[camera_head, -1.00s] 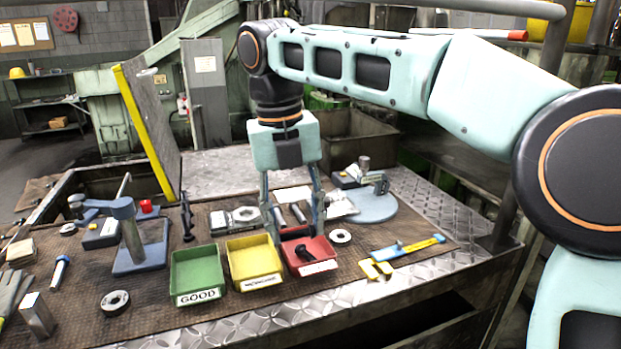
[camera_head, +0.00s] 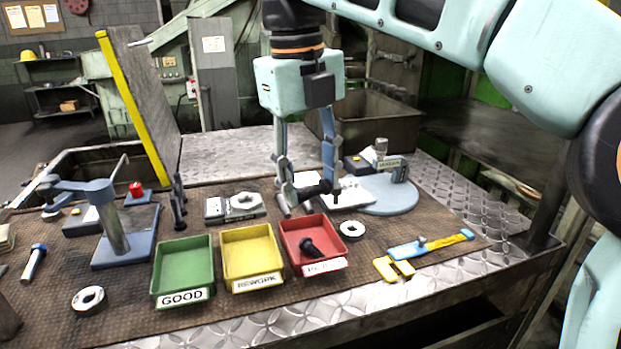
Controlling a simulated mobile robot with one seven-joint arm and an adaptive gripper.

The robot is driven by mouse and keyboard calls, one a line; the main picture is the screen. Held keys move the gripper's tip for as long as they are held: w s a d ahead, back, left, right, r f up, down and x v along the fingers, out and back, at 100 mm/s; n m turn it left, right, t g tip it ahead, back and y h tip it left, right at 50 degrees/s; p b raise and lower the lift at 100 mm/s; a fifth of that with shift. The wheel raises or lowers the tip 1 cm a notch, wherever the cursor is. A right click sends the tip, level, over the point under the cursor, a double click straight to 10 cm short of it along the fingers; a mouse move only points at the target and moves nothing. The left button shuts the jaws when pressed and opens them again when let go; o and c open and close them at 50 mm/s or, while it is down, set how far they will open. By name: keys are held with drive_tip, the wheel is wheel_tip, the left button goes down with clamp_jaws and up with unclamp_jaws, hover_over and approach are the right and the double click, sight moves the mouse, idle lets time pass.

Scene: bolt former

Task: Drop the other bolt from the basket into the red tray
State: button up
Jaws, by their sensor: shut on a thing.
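The red tray (camera_head: 331,264) stands at the right end of a row of three trays. A dark bolt (camera_head: 311,249) lies in it. My gripper (camera_head: 309,200) points down just behind the red tray, its fingers spread around a second dark bolt (camera_head: 318,189). This bolt lies crosswise between the fingertips, above the mat. How the fingertips touch it is too small to see clearly. A dark open metal bin (camera_head: 385,125) stands behind my gripper; its inside is mostly hidden, and I cannot tell whether it is the basket.
The yellow tray (camera_head: 253,285) and green tray (camera_head: 183,299) stand left of the red one. A metal ring (camera_head: 352,230) lies close to its right. A gauge stand (camera_head: 390,200) is behind at right. A blue and yellow caliper-like tool (camera_head: 430,245) lies farther right.

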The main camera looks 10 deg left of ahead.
drive_tip(key=shift+f+b, duration=2.2)
drive_tip(key=shift+f, duration=0.05)
drive_tip(key=o, duration=1.3)
